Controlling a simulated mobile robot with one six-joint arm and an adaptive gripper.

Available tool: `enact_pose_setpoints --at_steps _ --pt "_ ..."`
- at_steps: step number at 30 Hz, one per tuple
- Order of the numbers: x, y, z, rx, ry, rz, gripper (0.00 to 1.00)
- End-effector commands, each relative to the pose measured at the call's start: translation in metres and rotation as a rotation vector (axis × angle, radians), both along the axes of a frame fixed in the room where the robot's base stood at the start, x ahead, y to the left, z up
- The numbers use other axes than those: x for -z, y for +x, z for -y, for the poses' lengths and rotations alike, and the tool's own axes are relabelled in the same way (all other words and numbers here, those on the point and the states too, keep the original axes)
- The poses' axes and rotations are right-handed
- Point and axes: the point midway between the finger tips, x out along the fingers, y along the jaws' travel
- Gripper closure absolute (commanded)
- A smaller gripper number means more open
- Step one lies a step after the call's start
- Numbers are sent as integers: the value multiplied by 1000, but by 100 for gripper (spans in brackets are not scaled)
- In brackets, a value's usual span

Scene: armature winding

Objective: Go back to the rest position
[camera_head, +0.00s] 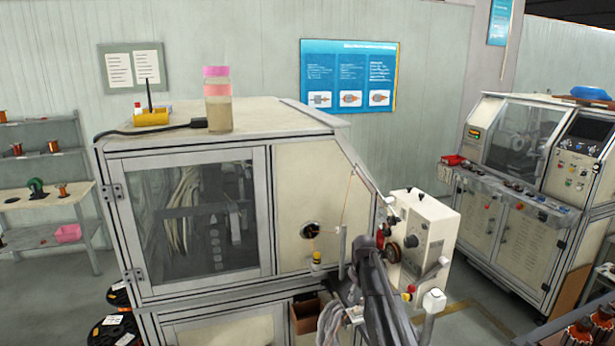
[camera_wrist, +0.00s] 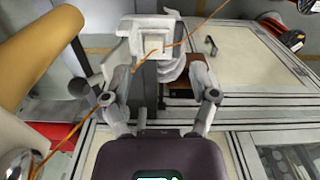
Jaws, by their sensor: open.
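My gripper (camera_wrist: 158,92) shows in the wrist view, with its dark body at the bottom edge and its two grey fingers spread apart. It is open, and I see nothing held between the fingers. A pale grey block-like part (camera_wrist: 152,38) with a square recess lies beyond the fingers; whether they touch it I cannot tell. An orange wire (camera_wrist: 85,118) runs diagonally across the left finger's side and past this part. In the head view my dark arm stands in front of the winding machine (camera_head: 208,292), and I cannot make out the fingers clearly.
A white control box (camera_head: 428,228) with knobs stands close to the right of my arm. A bottle (camera_head: 218,108) stands on the machine's top. A second machine (camera_head: 500,225) is at the right, with open floor between. A tan cylinder (camera_wrist: 35,55) is near in the wrist view.

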Motion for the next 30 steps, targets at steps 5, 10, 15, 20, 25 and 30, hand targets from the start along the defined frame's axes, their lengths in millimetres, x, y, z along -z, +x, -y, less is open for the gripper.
enact_pose_setpoints --at_steps 5,10,15,20,25,30 --pt "2 -4 0 3 0 0 25" --pt "7 -19 0 22 0 0 25" --pt "14 -37 0 45 0 0 25" --pt "23 -61 0 75 0 0 25" --pt "37 -98 0 121 0 0 25" --pt "58 -156 0 192 -1 -1 25"
